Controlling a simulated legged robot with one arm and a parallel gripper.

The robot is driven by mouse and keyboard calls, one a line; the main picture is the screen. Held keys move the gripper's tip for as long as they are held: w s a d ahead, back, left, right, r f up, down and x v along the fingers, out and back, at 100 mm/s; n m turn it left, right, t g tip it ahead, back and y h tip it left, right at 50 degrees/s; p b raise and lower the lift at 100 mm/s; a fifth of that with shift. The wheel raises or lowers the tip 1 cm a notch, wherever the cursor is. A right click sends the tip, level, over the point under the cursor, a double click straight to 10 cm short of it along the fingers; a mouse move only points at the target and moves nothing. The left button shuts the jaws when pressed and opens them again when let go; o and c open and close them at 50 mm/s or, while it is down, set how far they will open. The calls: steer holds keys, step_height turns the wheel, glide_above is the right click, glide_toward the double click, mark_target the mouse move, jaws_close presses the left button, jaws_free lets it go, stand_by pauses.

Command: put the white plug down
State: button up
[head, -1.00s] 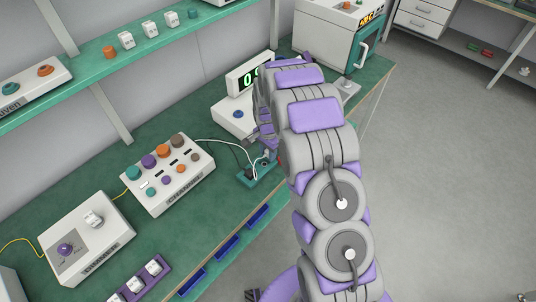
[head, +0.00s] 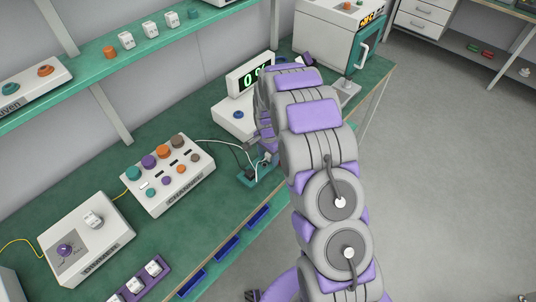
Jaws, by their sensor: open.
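A small white piece that looks like the white plug (head: 267,157) is at the green fixture (head: 262,180) near the bench's front edge. A white cable (head: 222,141) runs from the knob box to this spot. My gripper (head: 258,143) is just above and beside the white piece, partly hidden by my own arm. It is open. The arm and the gripper cover much of the contact area, so I cannot tell whether the fingers touch the plug or how it is seated.
The knob box (head: 168,182) stands left of the fixture. A digital display unit (head: 249,76) stands behind my gripper, and a white and green oven-like machine (head: 325,40) at the back. A purple rack (head: 142,283) lies front left. Bare green bench lies between the boxes.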

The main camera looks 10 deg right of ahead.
mark_target(268, 154)
steer(key=shift+f+b, duration=0.1)
steer(key=shift+b, duration=0.25)
step_height(268, 154, up, 18)
steer(key=p, duration=0.4)
steer(key=shift+p, duration=0.35)
steer(key=s+r+n+g, duration=0.1)
steer(key=s+r+n, duration=0.45)
steer(key=s, duration=0.85)
steer(key=s+r+n, duration=0.2)
steer(key=s+r, duration=0.7)
steer(key=s, duration=0.5)
steer(key=s+n, duration=0.3)
steer(key=s, duration=1)
steer(key=shift+s+d+f+g, duration=0.15)
steer(key=shift+s+d+g, duration=0.15)
steer(key=shift+s+g, duration=0.1)
steer(key=shift+w+n, duration=0.1)
steer(key=shift+n, duration=0.15)
